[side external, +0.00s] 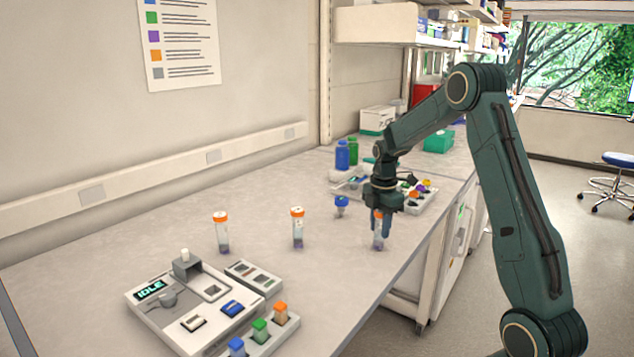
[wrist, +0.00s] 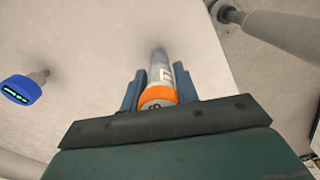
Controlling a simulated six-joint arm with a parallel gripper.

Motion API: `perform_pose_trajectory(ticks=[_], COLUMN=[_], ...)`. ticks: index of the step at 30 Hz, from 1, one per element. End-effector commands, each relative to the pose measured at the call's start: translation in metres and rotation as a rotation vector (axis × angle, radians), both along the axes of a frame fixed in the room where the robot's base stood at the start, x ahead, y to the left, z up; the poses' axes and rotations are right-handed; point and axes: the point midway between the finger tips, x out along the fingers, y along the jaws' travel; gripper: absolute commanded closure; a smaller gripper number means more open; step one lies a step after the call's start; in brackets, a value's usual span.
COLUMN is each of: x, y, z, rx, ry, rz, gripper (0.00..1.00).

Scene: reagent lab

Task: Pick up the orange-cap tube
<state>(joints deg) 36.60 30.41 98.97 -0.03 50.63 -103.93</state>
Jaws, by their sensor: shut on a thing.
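My gripper (side external: 379,222) is shut on an orange-cap tube (side external: 377,240) near the front edge of the bench. In the wrist view the tube (wrist: 161,75) lies between the two blue fingers of my gripper (wrist: 160,88), with its orange cap toward the palm. The tube looks upright; I cannot tell whether its bottom touches the bench. Two more orange-cap tubes stand upright on the bench: one in the middle (side external: 297,228) and one farther left (side external: 222,232).
A blue-topped item (side external: 341,203) stands just left of my gripper; it also shows in the wrist view (wrist: 20,88). A rack with coloured caps (side external: 425,196) sits behind my gripper. A device reading IDLE (side external: 190,310) and a block with coloured caps (side external: 262,338) are at front left.

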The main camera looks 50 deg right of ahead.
Motion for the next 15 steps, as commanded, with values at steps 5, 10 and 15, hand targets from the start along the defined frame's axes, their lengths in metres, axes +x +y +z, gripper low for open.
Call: perform_pose_trajectory(ticks=[5, 10, 15], x=[0.0, 0.001, 0.001], y=[0.0, 0.0, -0.001], z=[0.003, 0.014, 0.037], rx=[0.0, -0.002, -0.003], ry=[-0.001, -0.002, -0.004], rz=[0.0, 0.0, 0.0], gripper=[0.91, 0.91, 0.91])
